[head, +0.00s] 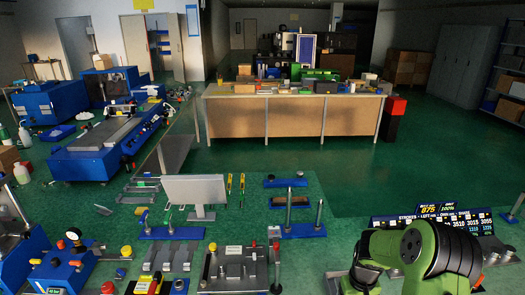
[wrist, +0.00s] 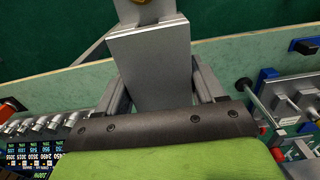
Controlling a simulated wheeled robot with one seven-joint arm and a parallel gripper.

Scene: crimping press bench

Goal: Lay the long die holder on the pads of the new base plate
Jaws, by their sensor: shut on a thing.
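In the wrist view my gripper (wrist: 155,85) is shut on a smooth grey metal block, which looks like the long die holder (wrist: 148,58). A brass-coloured round part shows at its far end, cut by the frame's top. In the head view my green arm fills the lower right, and the gripper and held block are hidden. A grey plate with several short studs (head: 233,276) lies on the bench at front centre. It may be the new base plate; I cannot make out its pads clearly. The held block is apart from it.
Blue bases with upright posts (head: 301,229) stand right of the grey plate. A monitor (head: 195,190) stands behind it. A lit display board (head: 440,221) and a row of metal dies (wrist: 45,126) stand near my arm.

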